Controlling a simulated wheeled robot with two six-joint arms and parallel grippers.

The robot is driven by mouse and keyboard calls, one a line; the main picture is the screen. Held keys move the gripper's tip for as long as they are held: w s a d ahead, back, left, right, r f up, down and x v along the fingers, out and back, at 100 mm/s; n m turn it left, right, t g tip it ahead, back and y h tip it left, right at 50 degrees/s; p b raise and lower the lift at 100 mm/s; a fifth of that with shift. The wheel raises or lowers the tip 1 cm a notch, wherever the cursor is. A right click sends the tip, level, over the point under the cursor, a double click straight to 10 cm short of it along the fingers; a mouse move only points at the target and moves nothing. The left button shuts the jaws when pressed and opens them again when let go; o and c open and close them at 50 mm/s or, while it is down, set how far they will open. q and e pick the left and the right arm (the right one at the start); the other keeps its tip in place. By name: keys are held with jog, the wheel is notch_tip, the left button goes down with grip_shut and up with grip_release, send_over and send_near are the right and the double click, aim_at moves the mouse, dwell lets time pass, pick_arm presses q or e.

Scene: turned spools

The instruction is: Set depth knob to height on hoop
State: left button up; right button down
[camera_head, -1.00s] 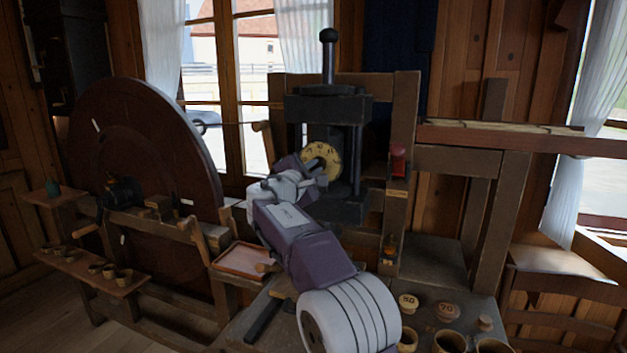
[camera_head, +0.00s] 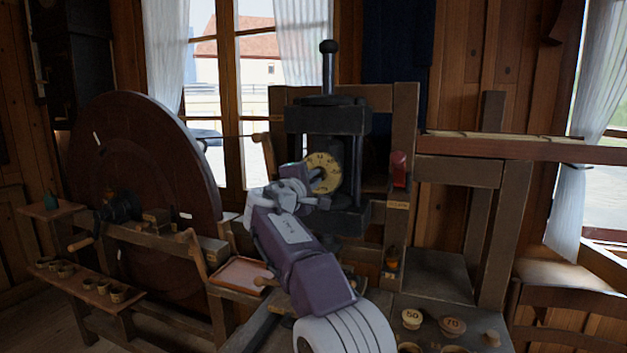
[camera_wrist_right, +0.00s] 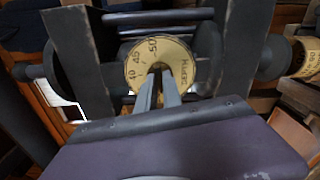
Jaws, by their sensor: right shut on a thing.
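The depth knob (camera_head: 325,173) is a round yellow dial with dark marks on the front of a black press (camera_head: 328,122). In the right wrist view the dial (camera_wrist_right: 160,66) reads "DEPTH" with numbers 40, 45 and 50 around its rim; 50 is near the top. My right gripper (camera_wrist_right: 158,90) is shut on the knob's middle, its two fingers close together and covering the lower centre. In the head view my right gripper (camera_head: 312,182) hides the dial's lower left part. My left gripper is not in view.
A large dark wheel (camera_head: 140,165) stands at the left. A red-handled piece (camera_head: 399,168) is on the post right of the press. A shallow tray (camera_head: 238,274) is at lower left of my arm. Knobs marked 50 (camera_head: 411,319) and 70 (camera_head: 452,326) sit on the bench at lower right.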

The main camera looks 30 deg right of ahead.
jog(key=shift+f, duration=0.2)
jog(key=c, duration=1.5)
grip_release()
jog(key=shift+r, duration=0.15)
jog(key=b+v, duration=0.3)
jog(key=v, duration=0.6)
jog(key=shift+a, duration=0.1)
